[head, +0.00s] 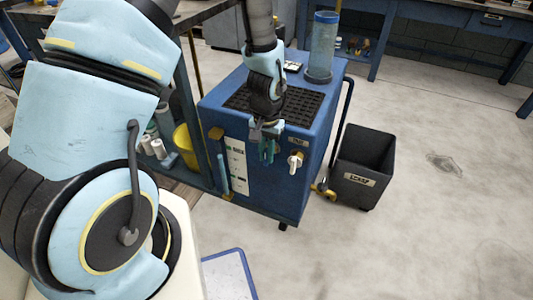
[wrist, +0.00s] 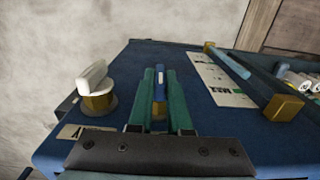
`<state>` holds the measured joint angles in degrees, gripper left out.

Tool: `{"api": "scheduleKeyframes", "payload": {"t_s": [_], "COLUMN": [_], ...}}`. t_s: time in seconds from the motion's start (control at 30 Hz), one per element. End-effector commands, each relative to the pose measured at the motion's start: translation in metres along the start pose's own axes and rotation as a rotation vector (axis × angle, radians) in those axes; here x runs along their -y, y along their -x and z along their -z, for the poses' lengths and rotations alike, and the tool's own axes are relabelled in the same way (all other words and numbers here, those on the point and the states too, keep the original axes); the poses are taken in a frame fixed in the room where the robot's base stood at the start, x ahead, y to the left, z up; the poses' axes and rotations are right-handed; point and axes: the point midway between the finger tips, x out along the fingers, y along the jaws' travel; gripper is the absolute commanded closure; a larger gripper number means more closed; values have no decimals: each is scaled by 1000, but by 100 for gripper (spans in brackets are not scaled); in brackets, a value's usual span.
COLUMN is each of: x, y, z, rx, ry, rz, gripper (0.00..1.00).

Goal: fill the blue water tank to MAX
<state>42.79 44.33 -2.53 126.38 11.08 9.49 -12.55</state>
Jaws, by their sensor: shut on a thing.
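The blue water tank (head: 262,185) is a box-shaped cabinet with a dark grille on its top. My gripper (head: 267,148) is at its front face, near the top edge. In the wrist view my green fingers (wrist: 160,100) are shut on a small blue lever (wrist: 160,76) with a brass body (wrist: 159,109). A sight tube (wrist: 238,66) between brass fittings runs beside a white plate (wrist: 219,80) marked MAX. I cannot read the exact level in the tube. A white-handled valve (head: 295,162) sits beside my gripper, apart from it.
A clear cylinder with a blue cap (head: 321,50) stands on the tank's top. A dark labelled bin (head: 364,165) stands on the floor to the right. A yellow bucket (head: 186,143) and bottles are on a shelf at left. The floor to the right is open.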

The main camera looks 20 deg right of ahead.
Motion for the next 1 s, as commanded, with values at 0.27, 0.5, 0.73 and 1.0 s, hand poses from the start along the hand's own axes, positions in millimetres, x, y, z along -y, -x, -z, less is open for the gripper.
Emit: {"api": "scheduleKeyframes", "payload": {"t_s": [0.27,0.5,0.73,1.0], "x": [-3,-4,-5,-6], "y": [-3,-3,-3,-3], "z": [-1,-2,-3,-3], "rx": [4,7,9,10], "ry": [-7,-7,-6,-6], "rz": [70,161,256,384], "gripper": [100,100,100,100]}}
